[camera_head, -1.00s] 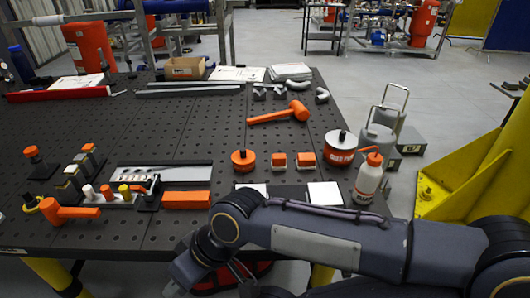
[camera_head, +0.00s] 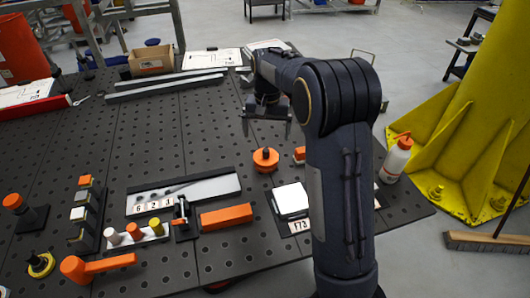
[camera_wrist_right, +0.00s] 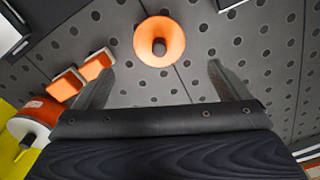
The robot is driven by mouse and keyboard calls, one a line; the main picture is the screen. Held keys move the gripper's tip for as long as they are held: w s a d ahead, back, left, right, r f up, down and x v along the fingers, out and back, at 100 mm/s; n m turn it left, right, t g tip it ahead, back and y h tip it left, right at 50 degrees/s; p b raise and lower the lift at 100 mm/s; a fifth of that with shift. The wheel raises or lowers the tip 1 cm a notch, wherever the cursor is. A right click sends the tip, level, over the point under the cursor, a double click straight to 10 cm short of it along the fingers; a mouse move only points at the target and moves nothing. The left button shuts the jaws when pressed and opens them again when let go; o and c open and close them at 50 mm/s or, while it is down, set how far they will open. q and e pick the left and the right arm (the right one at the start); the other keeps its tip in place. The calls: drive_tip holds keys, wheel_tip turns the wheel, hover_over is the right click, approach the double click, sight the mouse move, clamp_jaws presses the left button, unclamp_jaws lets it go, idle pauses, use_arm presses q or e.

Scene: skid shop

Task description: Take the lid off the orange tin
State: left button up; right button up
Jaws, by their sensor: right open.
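A round orange piece (camera_head: 265,160) with a dark knob on top stands on the perforated table; it also shows in the right wrist view (camera_wrist_right: 160,42). An orange tin (camera_wrist_right: 38,108) with printing on its side and a pale lid (camera_wrist_right: 28,132) with a dark knob stands at the left of the wrist view. The lid sits on the tin. My arm hides this tin in the head view. My right gripper (camera_head: 267,133) is open and empty above the table, near the knobbed orange piece; its fingers (camera_wrist_right: 158,70) frame nothing held. My left gripper is not in view.
Two small orange blocks (camera_wrist_right: 82,75) lie between the knobbed piece and the tin. A white bottle (camera_head: 397,158) with an orange cap stands near the right edge. A white card (camera_head: 291,199), an orange bar (camera_head: 226,216) and a grey tray (camera_head: 215,187) lie nearer.

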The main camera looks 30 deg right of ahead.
sight(266, 150)
drive_tip(key=shift+w+d+f, duration=0.15)
drive_tip(key=shift+w+f, duration=0.05)
drive_tip(key=shift+f, duration=0.05)
drive_tip(key=f, duration=0.4)
drive_tip(key=s+f+p, duration=0.1)
drive_tip(key=f, duration=0.1)
drive_tip(key=shift+a+f, duration=0.1)
drive_tip(key=shift+a, duration=0.2)
drive_tip(key=shift+w+f, duration=0.1)
drive_tip(key=shift+f, duration=0.45)
drive_tip(key=c, duration=0.9)
